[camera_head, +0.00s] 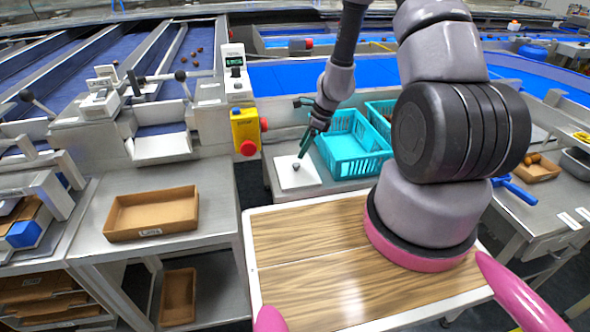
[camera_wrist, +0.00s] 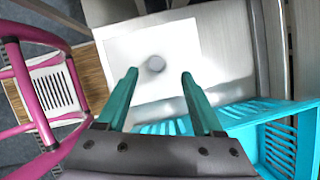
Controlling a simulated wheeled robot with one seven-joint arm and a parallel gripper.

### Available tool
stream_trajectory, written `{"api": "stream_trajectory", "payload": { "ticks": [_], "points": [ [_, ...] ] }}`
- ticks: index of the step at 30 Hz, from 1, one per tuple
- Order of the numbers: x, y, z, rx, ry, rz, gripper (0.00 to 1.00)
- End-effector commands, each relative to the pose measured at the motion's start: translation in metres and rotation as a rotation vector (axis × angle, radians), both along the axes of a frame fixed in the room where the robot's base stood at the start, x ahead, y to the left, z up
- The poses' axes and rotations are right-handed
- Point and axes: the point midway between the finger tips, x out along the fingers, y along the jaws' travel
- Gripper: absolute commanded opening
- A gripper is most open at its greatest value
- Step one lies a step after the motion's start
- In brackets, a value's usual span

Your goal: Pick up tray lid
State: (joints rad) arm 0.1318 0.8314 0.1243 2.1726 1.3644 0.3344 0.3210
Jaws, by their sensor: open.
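The tray lid (camera_head: 291,174) is a flat white square with a small grey knob in its middle. It lies on the grey metal table beside the turquoise crate. My gripper (camera_head: 309,143) is over the lid, its green fingers pointing down. In the wrist view the lid (camera_wrist: 178,42) lies ahead of the fingertips, and its knob (camera_wrist: 155,64) shows between the two fingers. My gripper (camera_wrist: 159,72) is open, with nothing between the fingers that I can see held. The near part of the lid is partly hidden behind the fingers.
A turquoise crate (camera_head: 352,167) stands close on the lid's right; it also shows in the wrist view (camera_wrist: 262,112). A yellow box with a red button (camera_head: 247,132) stands behind left. An empty cardboard tray (camera_head: 152,213) lies on the left table.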

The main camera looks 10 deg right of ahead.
Motion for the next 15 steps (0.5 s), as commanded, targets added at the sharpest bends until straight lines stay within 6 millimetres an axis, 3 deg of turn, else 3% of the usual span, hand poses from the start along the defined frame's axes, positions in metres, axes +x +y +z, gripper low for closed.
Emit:
{"api": "stream_trajectory", "payload": {
  "ticks": [8, 15],
  "points": [
    [0.0, 0.007, -0.021, 0.001, 0.003, -0.001, 0.68],
    [0.0, 0.017, -0.051, 0.001, 0.003, 0.001, 0.68]
  ]
}}
